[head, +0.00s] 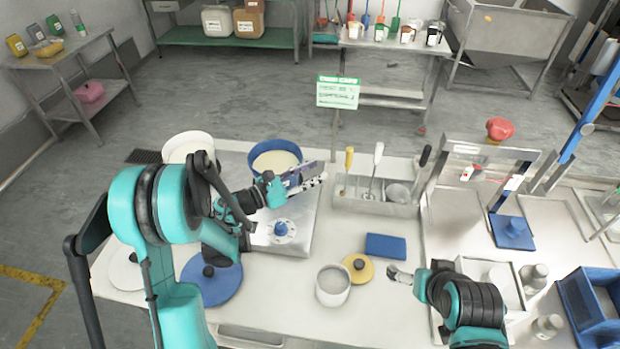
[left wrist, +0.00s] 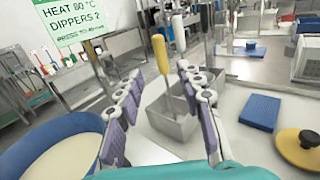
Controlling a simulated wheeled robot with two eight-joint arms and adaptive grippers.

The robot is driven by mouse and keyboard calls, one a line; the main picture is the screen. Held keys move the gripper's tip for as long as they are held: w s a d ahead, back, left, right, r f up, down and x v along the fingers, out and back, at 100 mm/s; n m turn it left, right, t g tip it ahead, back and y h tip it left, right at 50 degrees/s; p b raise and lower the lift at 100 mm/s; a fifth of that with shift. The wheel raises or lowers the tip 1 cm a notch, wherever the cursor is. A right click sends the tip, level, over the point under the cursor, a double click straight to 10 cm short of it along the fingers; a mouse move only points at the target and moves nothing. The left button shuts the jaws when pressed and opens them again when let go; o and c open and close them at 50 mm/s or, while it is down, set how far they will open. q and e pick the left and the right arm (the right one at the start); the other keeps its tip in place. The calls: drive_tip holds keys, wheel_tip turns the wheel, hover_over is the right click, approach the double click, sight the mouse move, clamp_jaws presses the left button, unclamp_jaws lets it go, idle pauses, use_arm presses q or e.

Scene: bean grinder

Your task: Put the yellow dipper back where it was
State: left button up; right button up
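The yellow dipper (head: 349,157) stands upright in the left part of a metal holder (head: 375,208). In the left wrist view its yellow handle (left wrist: 160,52) shows between my fingers, with its thin rod going down into the holder (left wrist: 174,122). My left gripper (head: 318,175) is open and empty, just left of the dipper and apart from it. A white-handled tool (head: 377,155) stands beside the dipper. My right gripper (head: 400,276) is low over the table, right of the yellow lid; its fingers are too small to judge.
A blue pot (head: 252,158) with pale liquid stands behind my left gripper. A blue block (head: 386,246), a yellow lid (head: 358,268) and a white cup (head: 333,290) are in front of the holder. A green-topped sign (head: 338,92) stands behind.

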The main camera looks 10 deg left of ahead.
use_arm(q)
drive_tip(key=w+a+r+n+t+y, duration=0.1)
drive_tip(key=a+r+n+t+y, duration=0.2)
drive_tip(key=r+n, duration=0.35)
drive_tip(key=w+a+r+n+t+y, duration=0.2)
drive_tip(key=r+n+t, duration=0.25)
drive_tip(key=r, duration=0.25)
drive_tip(key=s+a+r+n+y, duration=0.35)
drive_tip(key=a+n+y, duration=0.5)
drive_tip(key=n, duration=0.75)
drive_tip(key=s+a+f+n+g+y, duration=0.2)
drive_tip(key=s+f+n+g+y, duration=0.3)
drive_tip(key=s+n, duration=0.5)
drive_tip(key=s+d+f+n+g+h, duration=0.2)
drive_tip(key=s+d+f+n+g, duration=0.1)
drive_tip(key=s+f, duration=0.3)
drive_tip(key=s+d+f+n+g+h, duration=0.2)
drive_tip(key=s+d+f+n+g, duration=0.2)
drive_tip(key=s, duration=0.5)
wheel_tip(320, 180, down, 2)
drive_tip(key=shift+s+f+n, duration=0.2)
drive_tip(key=shift+f+n, duration=0.05)
drive_tip(key=shift+n, duration=0.75)
